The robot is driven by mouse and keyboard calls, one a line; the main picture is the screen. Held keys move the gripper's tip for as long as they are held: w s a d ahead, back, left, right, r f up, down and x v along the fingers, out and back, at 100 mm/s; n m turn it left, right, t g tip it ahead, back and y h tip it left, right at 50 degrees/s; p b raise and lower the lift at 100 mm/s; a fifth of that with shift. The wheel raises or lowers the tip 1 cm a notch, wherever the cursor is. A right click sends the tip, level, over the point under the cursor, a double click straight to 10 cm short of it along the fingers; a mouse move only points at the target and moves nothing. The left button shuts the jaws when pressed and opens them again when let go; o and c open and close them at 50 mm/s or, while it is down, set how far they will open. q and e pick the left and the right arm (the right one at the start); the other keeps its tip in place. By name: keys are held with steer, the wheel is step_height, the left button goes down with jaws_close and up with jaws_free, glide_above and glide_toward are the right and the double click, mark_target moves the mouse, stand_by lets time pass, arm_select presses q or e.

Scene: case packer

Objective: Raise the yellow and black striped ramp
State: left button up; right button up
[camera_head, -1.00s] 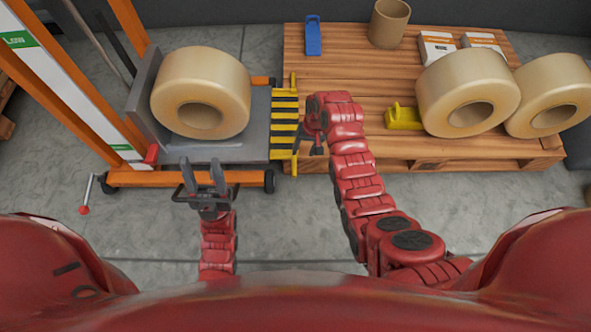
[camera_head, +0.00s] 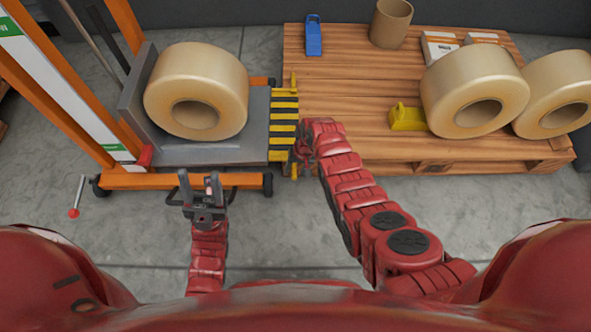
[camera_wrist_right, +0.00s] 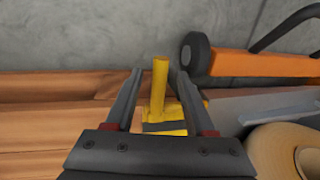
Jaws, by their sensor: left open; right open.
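The yellow and black striped ramp (camera_head: 284,118) lies between the grey lift platform and the wooden pallet in the head view. A yellow peg (camera_wrist_right: 159,88) stands out from the ramp's near corner in the right wrist view. My right gripper (camera_wrist_right: 157,78) is open, with one finger on each side of the peg. In the head view the right gripper (camera_head: 301,160) is at the ramp's near right corner, mostly hidden by its own arm. My left gripper (camera_head: 197,186) is open and empty in front of the orange lift, apart from the ramp.
The lift platform (camera_head: 210,153) carries a large tape roll (camera_head: 197,92). The wooden pallet (camera_head: 350,80) holds two more rolls, a yellow block (camera_head: 407,117), a blue item (camera_head: 314,38), a cardboard tube (camera_head: 391,22) and white boxes. Grey floor in front is clear.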

jaws_close()
stand_by(1.4)
